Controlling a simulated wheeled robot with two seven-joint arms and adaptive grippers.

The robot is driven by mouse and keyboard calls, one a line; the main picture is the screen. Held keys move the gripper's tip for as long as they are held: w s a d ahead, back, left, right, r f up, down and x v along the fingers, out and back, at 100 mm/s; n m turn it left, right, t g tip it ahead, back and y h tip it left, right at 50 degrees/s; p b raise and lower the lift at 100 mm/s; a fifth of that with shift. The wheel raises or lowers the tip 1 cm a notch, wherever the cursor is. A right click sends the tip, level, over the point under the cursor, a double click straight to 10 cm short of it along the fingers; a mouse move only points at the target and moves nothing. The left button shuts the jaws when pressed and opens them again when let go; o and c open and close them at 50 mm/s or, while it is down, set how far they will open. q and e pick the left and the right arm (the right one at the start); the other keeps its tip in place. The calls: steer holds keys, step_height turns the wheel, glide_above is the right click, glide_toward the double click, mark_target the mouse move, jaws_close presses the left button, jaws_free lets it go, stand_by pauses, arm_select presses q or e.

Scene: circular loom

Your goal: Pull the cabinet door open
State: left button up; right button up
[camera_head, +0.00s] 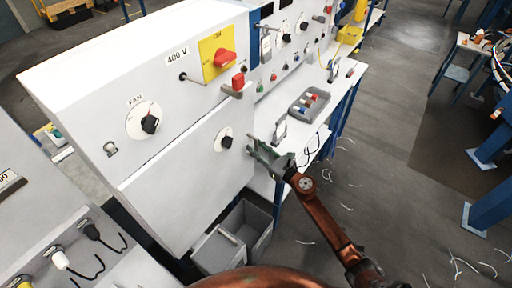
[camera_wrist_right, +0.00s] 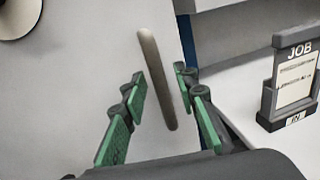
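The grey-white cabinet (camera_head: 150,70) stands in the middle of the head view. Its lower front panel, the door (camera_head: 180,190), looks flush with the frame and carries a black knob (camera_head: 225,142). In the right wrist view a slim grey bar handle (camera_wrist_right: 155,75) stands on the pale door (camera_wrist_right: 85,70) near its right edge. My right gripper (camera_head: 262,152) is at the door's right edge. In the wrist view its green-padded fingers (camera_wrist_right: 160,95) are apart, one on each side of the handle's lower end; contact is not visible. My left gripper is not in view.
A red rotary switch (camera_head: 224,58) and a fan knob (camera_head: 149,123) sit on the upper panel. A bench behind holds a grey tray (camera_head: 309,104) and a job card holder (camera_wrist_right: 292,85). Grey bins (camera_head: 245,228) stand below the door. The floor at right is mostly open, with scattered wire bits.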

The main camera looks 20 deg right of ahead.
steer(key=shift+w+a, duration=0.1)
steer(key=shift+w, duration=0.05)
steer(key=shift+c, duration=0.3)
jaws_close()
stand_by(0.4)
